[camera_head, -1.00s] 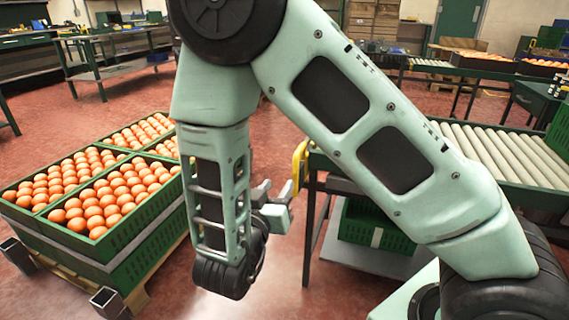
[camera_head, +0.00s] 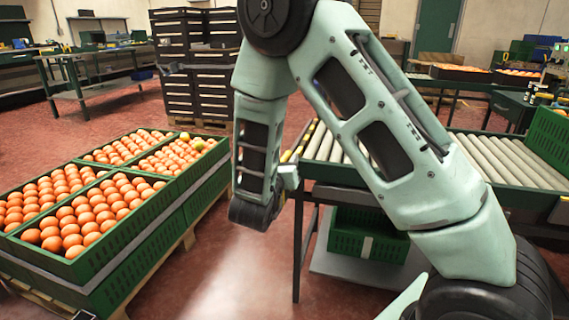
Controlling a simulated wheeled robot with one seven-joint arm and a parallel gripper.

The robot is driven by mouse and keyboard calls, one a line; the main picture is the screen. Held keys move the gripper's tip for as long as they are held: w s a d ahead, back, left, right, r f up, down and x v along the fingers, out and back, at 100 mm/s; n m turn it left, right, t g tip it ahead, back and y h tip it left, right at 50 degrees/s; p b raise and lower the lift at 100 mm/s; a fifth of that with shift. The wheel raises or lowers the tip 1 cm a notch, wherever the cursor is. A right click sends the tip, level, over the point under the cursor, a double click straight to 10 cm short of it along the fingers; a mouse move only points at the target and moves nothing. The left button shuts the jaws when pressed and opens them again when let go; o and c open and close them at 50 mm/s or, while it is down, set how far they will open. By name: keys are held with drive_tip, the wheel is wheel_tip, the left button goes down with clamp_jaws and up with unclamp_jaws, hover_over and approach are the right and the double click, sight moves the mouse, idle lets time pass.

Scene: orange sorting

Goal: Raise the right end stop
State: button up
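My arm crosses the middle of the view. My gripper (camera_head: 288,178) shows only as a small pale green part beside the dark wrist, at the left end of the roller conveyor (camera_head: 341,150). Its fingers are mostly hidden, so I cannot tell whether they are open. A yellow piece (camera_head: 286,156) shows just above the gripper, close to it or touching; I cannot tell which. A yellow and black striped strip (camera_head: 306,138) runs along the conveyor's left end. I cannot make out for certain which part is the right end stop, or its height.
Green crates of oranges (camera_head: 150,212) stand on a pallet at left. Dark stacked crates (camera_head: 190,95) stand behind my arm. A green crate (camera_head: 368,236) sits under the conveyor. Another green crate (camera_head: 549,135) is at the right. Red floor is clear between pallet and conveyor.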

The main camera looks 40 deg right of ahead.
drive_tip(key=shift+w+d, duration=0.25)
drive_tip(key=shift+d, duration=0.05)
clamp_jaws()
wheel_tip(320, 180, up, 7)
drive_tip(key=p, duration=0.6)
drive_tip(key=shift+r+p, duration=0.2)
drive_tip(key=shift+p, duration=0.2)
unclamp_jaws()
drive_tip(key=shift+r, duration=0.1)
drive_tip(key=shift+s+a, duration=0.1)
